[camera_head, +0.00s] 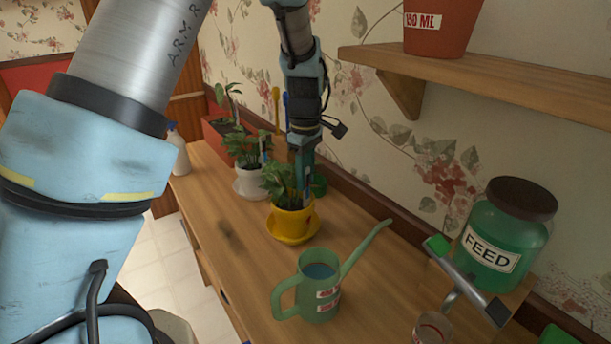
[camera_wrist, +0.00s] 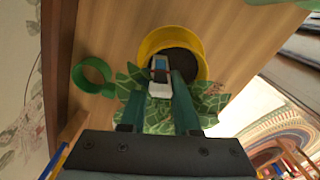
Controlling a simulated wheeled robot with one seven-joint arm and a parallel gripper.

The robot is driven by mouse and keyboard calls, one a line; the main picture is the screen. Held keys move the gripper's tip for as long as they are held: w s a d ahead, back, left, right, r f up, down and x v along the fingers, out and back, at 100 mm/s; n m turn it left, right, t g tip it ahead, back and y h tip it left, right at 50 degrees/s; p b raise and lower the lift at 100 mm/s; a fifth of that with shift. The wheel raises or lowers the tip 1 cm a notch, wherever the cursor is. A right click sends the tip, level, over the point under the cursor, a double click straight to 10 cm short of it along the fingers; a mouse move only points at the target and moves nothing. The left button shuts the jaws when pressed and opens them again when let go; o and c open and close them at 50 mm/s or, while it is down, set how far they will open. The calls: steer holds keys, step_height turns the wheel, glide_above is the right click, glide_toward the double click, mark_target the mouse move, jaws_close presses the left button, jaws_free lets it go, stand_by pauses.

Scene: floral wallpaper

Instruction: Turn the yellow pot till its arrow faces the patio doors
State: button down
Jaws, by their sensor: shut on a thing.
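The yellow pot (camera_head: 291,222) holds a leafy plant and stands on a yellow saucer (camera_head: 293,240) on the wooden bench. Its round rim and dark soil show in the wrist view (camera_wrist: 203,58). My gripper (camera_head: 304,190) points down into the plant from above. In the wrist view, my gripper (camera_wrist: 161,84) is shut on a small white piece with a blue face (camera_wrist: 160,65), within the pot's outline. Leaves surround the fingers and hide part of the hold. I cannot make out an arrow on the pot, and cannot identify the patio doors.
A green watering can (camera_head: 318,290) stands in front, its spout reaching right. A white pot (camera_head: 250,182) with a plant is behind left. A FEED jar (camera_head: 500,240) stands right, below a wall shelf (camera_head: 480,80).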

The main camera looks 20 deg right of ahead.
steer(key=c, duration=0.6)
jaws_free()
steer(key=shift+o, duration=0.2)
step_height(320, 180, up, 11)
steer(key=b, duration=0.2)
steer(key=shift+f+b, duration=0.1)
steer(key=shift+b, duration=0.25)
